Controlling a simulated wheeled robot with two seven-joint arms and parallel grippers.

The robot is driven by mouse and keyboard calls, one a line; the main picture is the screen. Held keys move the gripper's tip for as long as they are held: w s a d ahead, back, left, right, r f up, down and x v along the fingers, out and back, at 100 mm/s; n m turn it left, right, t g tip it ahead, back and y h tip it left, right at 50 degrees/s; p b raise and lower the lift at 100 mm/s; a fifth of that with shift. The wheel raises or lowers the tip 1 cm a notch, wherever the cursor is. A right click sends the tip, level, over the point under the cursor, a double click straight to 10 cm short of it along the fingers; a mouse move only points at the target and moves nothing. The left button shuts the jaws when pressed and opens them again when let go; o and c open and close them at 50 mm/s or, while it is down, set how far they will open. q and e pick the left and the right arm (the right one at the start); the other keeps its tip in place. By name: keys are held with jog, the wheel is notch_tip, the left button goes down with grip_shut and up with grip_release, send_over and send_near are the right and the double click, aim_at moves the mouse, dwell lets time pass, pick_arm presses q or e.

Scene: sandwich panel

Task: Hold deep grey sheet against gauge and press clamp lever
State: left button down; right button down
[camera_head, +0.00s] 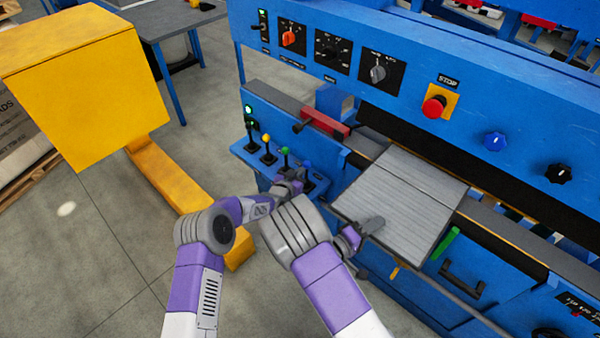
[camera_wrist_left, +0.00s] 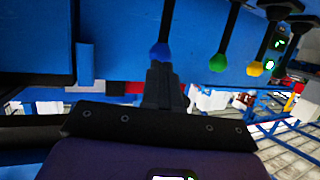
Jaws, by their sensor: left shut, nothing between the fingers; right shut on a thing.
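The deep grey sheet (camera_head: 410,195), ribbed and light-looking here, lies on the blue machine's bed, its front corner out over the near edge. My right gripper (camera_head: 368,227) is shut on the sheet's near edge. My left gripper (camera_head: 297,181) is shut and empty at the lever panel. In the left wrist view its fingertips (camera_wrist_left: 163,75) are close at the blue-knobbed lever (camera_wrist_left: 160,52); I cannot tell whether they touch. The green (camera_wrist_left: 218,62) and yellow (camera_wrist_left: 255,68) knobs stand to the right there. Which lever is the clamp is not marked, and I cannot identify the gauge for sure.
A red block (camera_head: 325,122) with a dark handle sits on the bed left of the sheet. A green bar (camera_head: 445,243) is at the sheet's right. A red stop button (camera_head: 433,106) is on the upper panel. A yellow box-like post (camera_head: 85,80) stands at left.

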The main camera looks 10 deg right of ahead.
pick_arm(q)
jog(key=shift+w+d+f, duration=0.15)
jog(key=shift+w+d, duration=0.05)
jog(key=shift+w, duration=0.15)
pick_arm(e)
jog(key=shift+w+d, duration=0.25)
dwell(0.5)
pick_arm(q)
jog(key=shift+w+d, duration=1.15)
jog(key=shift+d, duration=0.3)
dwell(1.7)
jog(key=shift+s, duration=0.1)
pick_arm(e)
jog(key=shift+r, duration=0.1)
dwell(0.5)
pick_arm(q)
jog(key=s+a+r, duration=0.3)
jog(key=s+a, duration=0.3)
jog(key=a, duration=0.1)
jog(key=shift+s+a, duration=0.15)
jog(key=shift+a, duration=0.2)
